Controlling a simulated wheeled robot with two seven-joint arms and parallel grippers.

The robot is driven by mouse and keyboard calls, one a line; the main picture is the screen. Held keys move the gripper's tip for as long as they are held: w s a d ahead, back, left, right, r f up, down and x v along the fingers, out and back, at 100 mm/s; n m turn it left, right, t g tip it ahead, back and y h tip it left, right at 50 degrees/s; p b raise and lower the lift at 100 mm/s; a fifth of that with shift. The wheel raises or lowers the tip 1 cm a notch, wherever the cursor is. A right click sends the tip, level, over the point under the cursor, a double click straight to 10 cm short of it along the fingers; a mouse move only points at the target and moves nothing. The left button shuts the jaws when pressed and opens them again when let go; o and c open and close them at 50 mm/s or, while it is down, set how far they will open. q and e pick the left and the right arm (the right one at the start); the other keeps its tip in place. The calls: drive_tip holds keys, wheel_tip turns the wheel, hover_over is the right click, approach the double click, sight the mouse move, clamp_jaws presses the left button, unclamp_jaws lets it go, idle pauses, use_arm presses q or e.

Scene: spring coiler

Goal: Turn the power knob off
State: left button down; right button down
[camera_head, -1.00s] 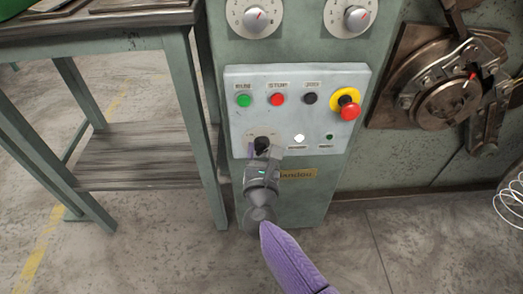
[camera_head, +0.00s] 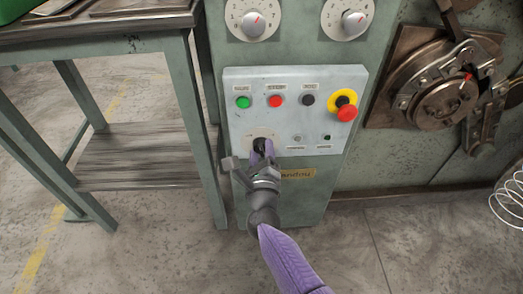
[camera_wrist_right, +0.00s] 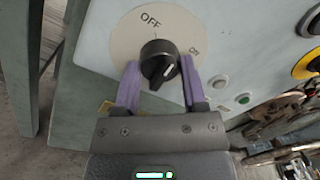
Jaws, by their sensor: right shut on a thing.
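The power knob (camera_wrist_right: 160,62) is black with a white pointer mark, on a pale round plate (camera_wrist_right: 122,45) labelled OFF and ON. My right gripper (camera_wrist_right: 158,78) has its purple fingers on either side of the knob, shut on it. In the head view the right gripper (camera_head: 262,152) mostly hides the knob, low on the grey control panel (camera_head: 350,85). My left gripper is not in view.
Above the knob are a green button (camera_head: 242,102), a red button (camera_head: 275,100), a black button (camera_head: 307,99) and a red emergency stop (camera_head: 347,113) on yellow. A table (camera_head: 130,42) stands at left. Coiler machinery (camera_head: 450,100) is at right.

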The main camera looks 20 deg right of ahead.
drive_tip(key=n+p, duration=0.1)
drive_tip(key=n, duration=0.4)
drive_tip(key=shift+n+y, duration=0.3)
drive_tip(key=shift+n, duration=1)
drive_tip(key=c, duration=0.5)
unclamp_jaws()
drive_tip(key=shift+c, duration=0.2)
drive_tip(key=o, duration=0.4)
